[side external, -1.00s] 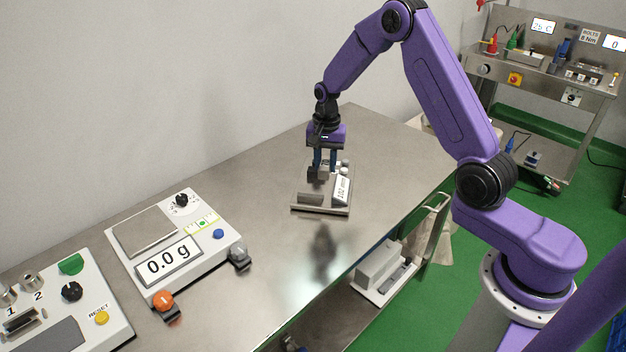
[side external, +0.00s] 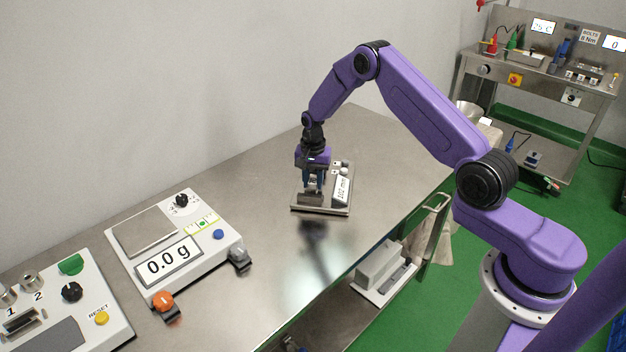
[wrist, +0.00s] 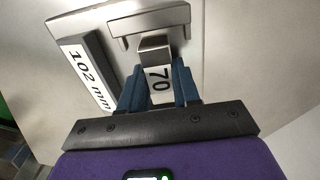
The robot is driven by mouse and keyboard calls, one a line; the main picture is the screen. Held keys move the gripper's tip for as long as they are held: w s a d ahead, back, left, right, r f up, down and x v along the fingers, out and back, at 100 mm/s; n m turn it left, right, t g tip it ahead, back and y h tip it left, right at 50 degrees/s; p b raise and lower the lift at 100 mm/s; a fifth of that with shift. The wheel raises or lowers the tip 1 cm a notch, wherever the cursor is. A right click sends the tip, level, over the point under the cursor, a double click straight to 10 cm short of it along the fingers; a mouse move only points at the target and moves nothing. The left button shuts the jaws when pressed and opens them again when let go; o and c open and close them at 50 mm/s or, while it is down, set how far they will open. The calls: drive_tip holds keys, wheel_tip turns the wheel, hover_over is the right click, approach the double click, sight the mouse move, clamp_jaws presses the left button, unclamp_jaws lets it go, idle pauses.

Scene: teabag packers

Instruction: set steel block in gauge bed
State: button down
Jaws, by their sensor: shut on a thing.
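The gauge (side external: 335,211) is a flat steel plate with a tilted display reading "102 mm" (side external: 342,190). My gripper (side external: 312,186) is low over the plate, left of the display. The block's far end is close to a grey bracket-shaped part of the bed (wrist: 150,20). I cannot tell whether the block touches the bed; the fingers partly hide it.
A scale reading "0.0 g" (side external: 168,262) stands on the bench to the left, with a control box (side external: 65,310) beyond it. The bench between scale and gauge is clear. A wall runs behind. A second steel cart (side external: 545,75) stands at the far right.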

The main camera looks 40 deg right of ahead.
sight(313, 181)
idle(0.3)
drive_tip(key=c, duration=0.8)
unclamp_jaws()
drive_tip(key=shift+f, duration=0.1)
wheel_tip(313, 181, up, 12)
drive_tip(key=s+a+r+n, duration=0.6)
drive_tip(key=s+a, duration=0.1)
drive_tip(key=a, duration=0.3)
drive_tip(key=s+a+r+n, duration=0.4)
drive_tip(key=s+a+n, duration=0.15)
drive_tip(key=s, duration=0.45)
drive_tip(key=s+d+n, duration=0.2)
drive_tip(key=s+n, duration=0.4)
drive_tip(key=s, duration=0.6)
drive_tip(key=s+d+r+n, duration=0.1)
drive_tip(key=s+n, duration=0.5)
drive_tip(key=s, duration=0.6)
drive_tip(key=shift+s+d, duration=0.4)
drive_tip(key=shift+d, duration=0.15)
drive_tip(key=shift+r, duration=0.15)
